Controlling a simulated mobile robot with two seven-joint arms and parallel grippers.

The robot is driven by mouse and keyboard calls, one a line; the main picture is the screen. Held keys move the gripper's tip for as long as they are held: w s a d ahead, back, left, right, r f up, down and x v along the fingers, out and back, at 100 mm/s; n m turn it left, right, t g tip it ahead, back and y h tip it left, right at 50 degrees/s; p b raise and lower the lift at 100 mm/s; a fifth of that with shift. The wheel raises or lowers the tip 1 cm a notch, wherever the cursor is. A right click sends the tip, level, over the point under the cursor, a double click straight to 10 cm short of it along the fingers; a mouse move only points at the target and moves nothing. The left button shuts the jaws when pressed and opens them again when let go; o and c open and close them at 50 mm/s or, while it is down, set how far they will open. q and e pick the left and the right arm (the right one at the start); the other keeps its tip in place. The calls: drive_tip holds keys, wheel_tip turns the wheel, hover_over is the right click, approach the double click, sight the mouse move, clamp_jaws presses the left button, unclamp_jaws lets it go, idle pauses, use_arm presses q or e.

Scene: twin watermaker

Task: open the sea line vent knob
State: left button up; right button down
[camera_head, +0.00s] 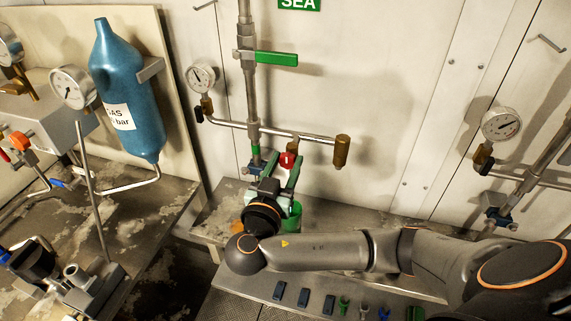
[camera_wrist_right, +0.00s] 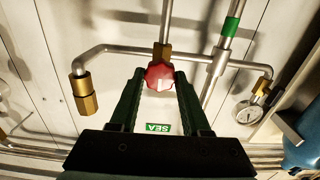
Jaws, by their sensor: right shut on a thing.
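The sea line vent knob is a red knob (camera_head: 288,160) on the pipework under the green SEA sign (camera_head: 299,3). In the right wrist view the knob (camera_wrist_right: 160,78) is red with a pale mark on its face and sits on a brass fitting (camera_wrist_right: 163,50). My right gripper (camera_head: 287,171) reaches it from the front, with its two green fingers on either side. In the wrist view the fingertips (camera_wrist_right: 160,74) are closed on the knob's sides. How far the knob is turned cannot be told. My left gripper is not in view.
A green lever handle (camera_head: 276,58) sits on the vertical pipe above. A gauge (camera_head: 202,78) is on the left of the pipe branch and a brass end fitting (camera_head: 341,151) on the right. A blue bottle (camera_head: 128,90) stands further left. A green cup-like thing (camera_head: 293,214) is below the gripper.

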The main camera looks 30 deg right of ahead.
drive_tip(key=shift+f+n+b, duration=0.35)
drive_tip(key=shift+n+b, duration=0.25)
drive_tip(key=shift+b, duration=0.3)
drive_tip(key=shift+r+n+b, duration=0.1)
drive_tip(key=shift+n+b, duration=0.2)
drive_tip(key=shift+n, duration=0.4)
drive_tip(key=shift+r+n, duration=0.1)
drive_tip(key=shift+n, duration=0.3)
drive_tip(key=shift+r+n+p, duration=0.15)
drive_tip(key=shift+n+p, duration=0.4)
drive_tip(key=shift+n, duration=0.35)
drive_tip(key=n+p, duration=0.1)
drive_tip(key=n, duration=0.2)
drive_tip(key=shift+w+n, duration=0.1)
drive_tip(key=shift+n, duration=0.3)
drive_tip(key=n+p, duration=0.1)
drive_tip(key=n, duration=0.2)
drive_tip(key=shift+a+n, duration=0.1)
drive_tip(key=shift+n, duration=0.2)
drive_tip(key=n, duration=0.4)
drive_tip(key=shift+f+n, duration=0.25)
drive_tip(key=shift+n, duration=0.15)
